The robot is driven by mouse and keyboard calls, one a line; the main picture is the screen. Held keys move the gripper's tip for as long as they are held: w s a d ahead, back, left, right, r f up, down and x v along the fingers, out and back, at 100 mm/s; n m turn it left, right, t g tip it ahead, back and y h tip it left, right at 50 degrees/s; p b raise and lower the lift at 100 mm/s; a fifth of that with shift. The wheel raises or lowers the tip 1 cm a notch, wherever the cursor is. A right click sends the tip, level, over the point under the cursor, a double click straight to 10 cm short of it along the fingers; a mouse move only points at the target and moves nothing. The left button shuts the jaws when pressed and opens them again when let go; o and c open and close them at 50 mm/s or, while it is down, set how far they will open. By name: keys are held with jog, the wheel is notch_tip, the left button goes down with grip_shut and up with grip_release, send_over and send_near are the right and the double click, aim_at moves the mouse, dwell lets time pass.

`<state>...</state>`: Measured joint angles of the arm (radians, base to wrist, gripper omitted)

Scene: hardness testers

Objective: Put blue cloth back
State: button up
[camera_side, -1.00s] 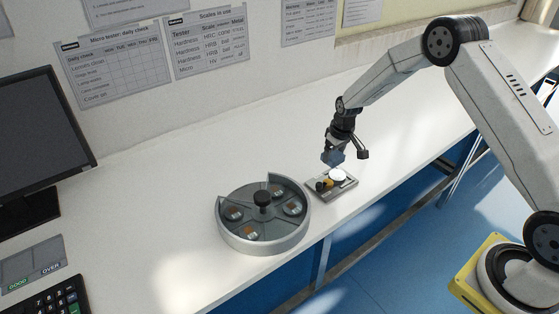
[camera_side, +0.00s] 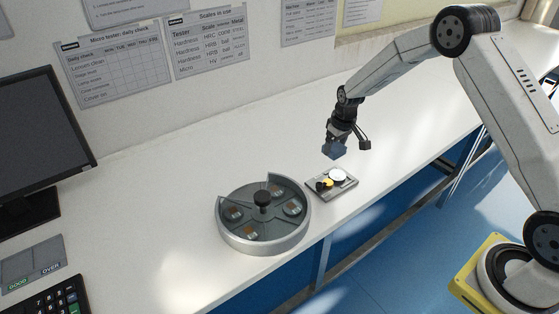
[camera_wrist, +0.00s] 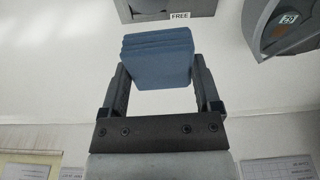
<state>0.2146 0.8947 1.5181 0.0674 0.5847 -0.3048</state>
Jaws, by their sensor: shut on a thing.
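The blue cloth (camera_wrist: 158,60) is a folded, layered block between the two fingers of my gripper (camera_wrist: 160,78) in the wrist view. In the side view my gripper (camera_side: 338,145) is shut on the cloth (camera_side: 334,150) and holds it in the air, just behind a small grey tray (camera_side: 348,190). The tray carries a white round piece (camera_side: 337,175) and a yellow and black item (camera_side: 325,184). In the wrist view, part of a grey holder (camera_wrist: 205,8) with a "FREE" label (camera_wrist: 180,15) shows at the top edge.
A round grey turntable (camera_side: 262,243) with several sample pockets and a black knob (camera_side: 262,198) stands left of the tray. A monitor (camera_side: 45,130), a "GOOD/OVER" plate (camera_side: 33,264) and a keypad (camera_side: 52,298) are at the far left. The white bench behind is clear.

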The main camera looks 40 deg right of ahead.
jog(key=s+a+r, duration=0.2)
jog(key=s+a, duration=0.1)
jog(key=a, duration=0.1)
jog(key=shift+s+a+r, duration=0.2)
jog(key=shift+s+a, duration=0.05)
jog(key=shift+s, duration=0.15)
jog(key=shift+w, duration=0.1)
send_over(302, 166)
jog(key=s, duration=0.1)
jog(key=shift+f, duration=4.6)
jog(key=shift+w+f, duration=0.2)
jog(key=shift+f, duration=1.7)
jog(key=shift+f, duration=0.1)
